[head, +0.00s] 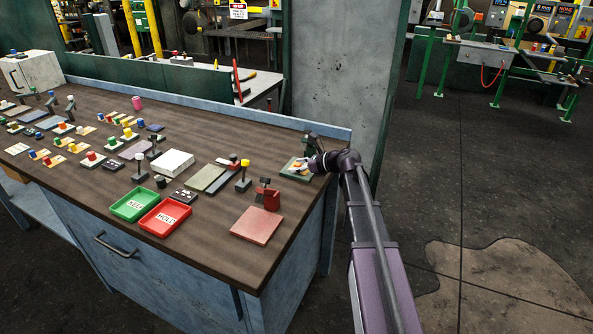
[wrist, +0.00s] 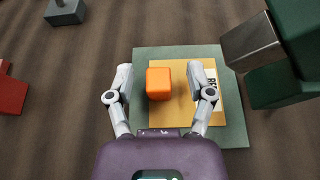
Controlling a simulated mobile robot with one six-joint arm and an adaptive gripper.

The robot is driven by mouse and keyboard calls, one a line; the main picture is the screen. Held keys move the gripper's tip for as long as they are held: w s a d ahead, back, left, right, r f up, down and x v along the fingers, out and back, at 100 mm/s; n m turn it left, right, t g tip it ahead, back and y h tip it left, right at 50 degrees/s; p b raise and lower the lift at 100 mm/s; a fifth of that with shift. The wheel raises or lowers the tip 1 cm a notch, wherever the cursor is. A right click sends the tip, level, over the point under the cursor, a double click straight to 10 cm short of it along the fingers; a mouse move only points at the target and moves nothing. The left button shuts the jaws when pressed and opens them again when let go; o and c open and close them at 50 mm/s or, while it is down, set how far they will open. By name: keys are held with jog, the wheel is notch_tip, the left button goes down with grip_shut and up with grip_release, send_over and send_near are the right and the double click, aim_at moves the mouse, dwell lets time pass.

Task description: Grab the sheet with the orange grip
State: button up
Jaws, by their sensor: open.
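The sheet (wrist: 182,111) is a flat yellow-tan piece with an orange block-shaped grip (wrist: 159,84) on it. It lies on a grey-green square plate (wrist: 235,125). A white label with dark print on the sheet's right side is partly hidden by a finger. My gripper (wrist: 160,78) is open, with one finger on each side of the orange grip and a gap on both sides, wider on the right. In the head view, my gripper (head: 305,164) is over the plate (head: 287,172) at the table's right end, and it hides part of the sheet.
A dark green stand (wrist: 284,85) with a metal block rises close to the right of the plate. A red block (wrist: 10,94) and a grey base (wrist: 66,12) lie to the left. In the head view, green KEEP (head: 134,205) and red HOLD (head: 165,216) trays sit near the table's front edge.

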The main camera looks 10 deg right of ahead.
aim_at(298, 163)
dwell(0.4)
grip_shut()
jog(key=shift+r, duration=0.2)
notch_tip(298, 163, up, 3)
jog(key=p, duration=0.3)
jog(key=shift+f, duration=0.15)
jog(key=s+d+r+p, duration=0.1)
jog(key=s+d, duration=0.2)
jog(key=s, duration=0.4)
jog(key=s+d+r+p, duration=0.1)
jog(key=s+d, duration=0.2)
jog(key=s, duration=0.4)
jog(key=shift+s+d, duration=0.15)
jog(key=shift+s, duration=0.25)
